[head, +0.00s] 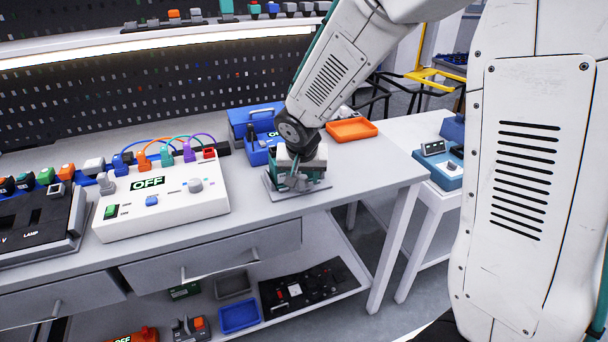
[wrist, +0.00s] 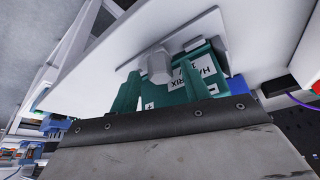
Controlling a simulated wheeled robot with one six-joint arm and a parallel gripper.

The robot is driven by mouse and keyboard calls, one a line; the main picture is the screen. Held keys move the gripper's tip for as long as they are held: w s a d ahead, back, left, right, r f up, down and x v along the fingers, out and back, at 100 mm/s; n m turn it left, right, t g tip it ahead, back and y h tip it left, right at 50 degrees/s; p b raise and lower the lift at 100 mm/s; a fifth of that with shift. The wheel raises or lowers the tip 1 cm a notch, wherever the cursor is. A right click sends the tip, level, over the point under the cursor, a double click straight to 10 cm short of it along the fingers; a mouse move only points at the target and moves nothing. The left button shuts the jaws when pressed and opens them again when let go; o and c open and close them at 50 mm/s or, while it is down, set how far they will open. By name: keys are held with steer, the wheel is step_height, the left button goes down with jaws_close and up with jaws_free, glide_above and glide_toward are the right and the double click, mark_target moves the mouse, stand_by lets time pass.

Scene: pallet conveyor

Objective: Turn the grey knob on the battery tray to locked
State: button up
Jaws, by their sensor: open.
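The battery tray shows in the head view as a thin grey plate (head: 283,196) near the right end of the workbench, mostly covered by my gripper (head: 298,180). In the wrist view the tray's pale plate (wrist: 212,27) holds a teal battery (wrist: 190,73) with white labels. The grey knob (wrist: 158,67) shows as a faceted block beside the battery. My gripper (wrist: 172,78) is open, with teal fingers on either side of the knob and battery region. I cannot tell whether a finger touches the knob. The knob is hidden in the head view.
A white panel box (head: 165,205) with an OFF display and knobs stands left of the tray. A blue case (head: 258,125) and an orange bin (head: 352,130) are behind my gripper. The bench front between panel and tray is clear.

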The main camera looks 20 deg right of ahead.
steer(key=c, duration=1)
steer(key=shift+n, duration=0.3)
steer(key=n+y, duration=0.1)
steer(key=n, duration=0.2)
steer(key=shift+d, duration=0.15)
steer(key=n+y, duration=0.2)
steer(key=n, duration=0.3)
steer(key=shift+d, duration=0.1)
steer(key=n+y, duration=0.1)
steer(key=n, duration=0.2)
steer(key=shift+n+g+y, duration=0.3)
steer(key=shift+g, duration=0.1)
steer(key=n+g+y, duration=0.1)
steer(key=n, duration=0.3)
steer(key=shift+w+d, duration=0.1)
steer(key=shift+n, duration=0.3)
